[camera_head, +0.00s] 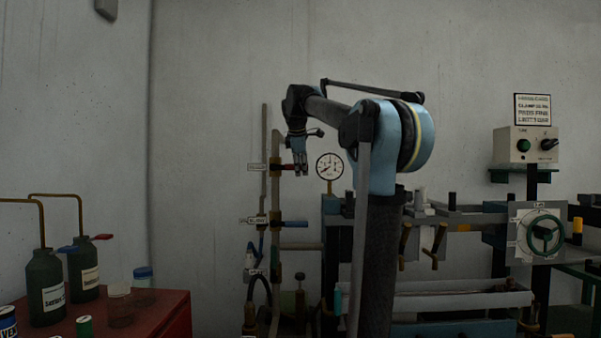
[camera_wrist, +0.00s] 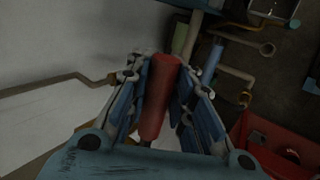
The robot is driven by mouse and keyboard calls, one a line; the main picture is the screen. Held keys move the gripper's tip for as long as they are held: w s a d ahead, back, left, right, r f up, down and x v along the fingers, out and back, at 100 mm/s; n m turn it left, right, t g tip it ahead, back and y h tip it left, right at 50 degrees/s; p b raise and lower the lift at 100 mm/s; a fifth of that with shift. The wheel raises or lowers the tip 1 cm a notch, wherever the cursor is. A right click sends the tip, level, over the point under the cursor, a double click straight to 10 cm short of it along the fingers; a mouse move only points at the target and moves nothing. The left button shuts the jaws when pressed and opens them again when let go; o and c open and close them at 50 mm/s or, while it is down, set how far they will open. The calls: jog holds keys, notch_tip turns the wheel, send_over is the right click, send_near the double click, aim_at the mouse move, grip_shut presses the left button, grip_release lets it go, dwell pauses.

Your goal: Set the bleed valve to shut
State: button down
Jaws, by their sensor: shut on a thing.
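A red lever handle (camera_wrist: 158,95) lies lengthwise between the fingers of my gripper (camera_wrist: 163,78) in the wrist view. The fingers are closed against its sides. In the head view my gripper (camera_head: 300,170) points down at the top valve on the pipe stand, left of the round gauge. A small red part (camera_head: 287,167) of that valve shows beside the fingers. A label (camera_head: 257,167) sits to its left, too small to read, so I cannot tell from it whether this is the bleed valve. The valve body is mostly hidden.
A pressure gauge (camera_head: 329,167) stands close right of my gripper. A red cabinet (camera_head: 170,315) with bottles is at left. A handwheel (camera_head: 544,235) is at right.

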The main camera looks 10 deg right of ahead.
jog(key=c, duration=1.4)
grip_release()
jog(key=v, duration=1.1)
jog(key=shift+s+a+r, duration=0.1)
jog(key=shift+r, duration=0.25)
jog(key=s+d+f+m+g, duration=0.1)
jog(key=s+f+m, duration=0.4)
jog(key=s+f, duration=0.6)
jog(key=s+d+f+m+g+y, duration=0.1)
jog(key=s+f+m, duration=0.4)
jog(key=s+f, duration=0.7)
jog(key=s+d+f+m+g, duration=0.2)
jog(key=s+f, duration=1)
jog(key=f, duration=2.4)
jog(key=shift+s+d+f+m+y, duration=0.1)
jog(key=shift+s+d+m+y, duration=0.1)
jog(key=shift+d+m, duration=0.6)
jog(key=shift+s+d+f+m+y, duration=0.1)
jog(key=shift+d+m+y, duration=0.2)
jog(key=shift+m, duration=0.8)
